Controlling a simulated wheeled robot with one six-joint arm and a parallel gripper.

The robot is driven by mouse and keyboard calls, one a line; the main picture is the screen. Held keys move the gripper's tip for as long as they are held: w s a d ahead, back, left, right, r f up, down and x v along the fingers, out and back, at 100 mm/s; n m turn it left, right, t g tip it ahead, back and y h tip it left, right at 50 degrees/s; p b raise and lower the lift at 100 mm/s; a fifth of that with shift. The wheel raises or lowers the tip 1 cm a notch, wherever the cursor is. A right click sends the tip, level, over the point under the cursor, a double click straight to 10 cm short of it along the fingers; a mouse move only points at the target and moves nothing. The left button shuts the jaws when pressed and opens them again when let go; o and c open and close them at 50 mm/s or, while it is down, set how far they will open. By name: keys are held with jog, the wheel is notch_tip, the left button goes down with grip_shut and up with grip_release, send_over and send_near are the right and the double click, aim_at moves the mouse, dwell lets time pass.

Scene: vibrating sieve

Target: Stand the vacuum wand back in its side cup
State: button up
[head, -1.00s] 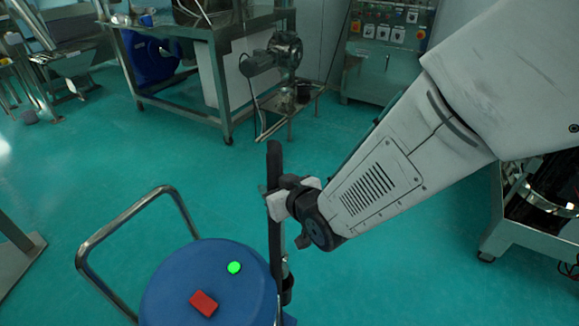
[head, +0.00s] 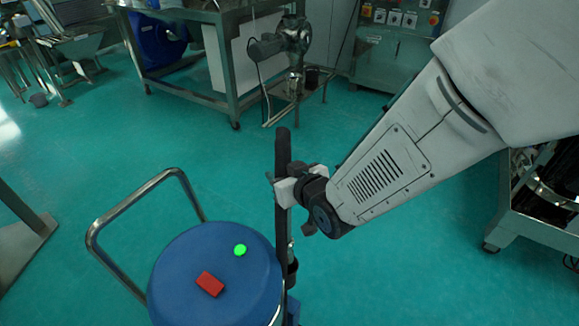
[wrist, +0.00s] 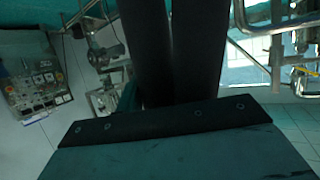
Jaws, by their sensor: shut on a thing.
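The vacuum wand (head: 283,155) is a long dark tube, standing close to upright at the right side of the blue vacuum (head: 175,285). My gripper (head: 284,190) is shut around it below its top end. A small dark cup (head: 292,270) shows at the vacuum's right side, just beside the wand's lower part. The wand's lower end is hard to make out, so I cannot tell whether it is inside the cup. In the wrist view, dark upright shapes, apparently the wand (wrist: 147,50), rise beyond my gripper's body.
The vacuum's lid has a green button (head: 240,250) and a red block (head: 210,284). Its metal push handle (head: 125,212) curves at the left. A steel table (head: 222,90) with a motor stands behind, and a control cabinet (head: 392,50) at the back. Open green floor lies between.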

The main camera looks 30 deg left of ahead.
aim_at(288, 220)
jog(key=shift+f, duration=0.35)
jog(key=shift+f, duration=1.2)
jog(key=shift+f, duration=1.95)
jog(key=shift+f, duration=4.4)
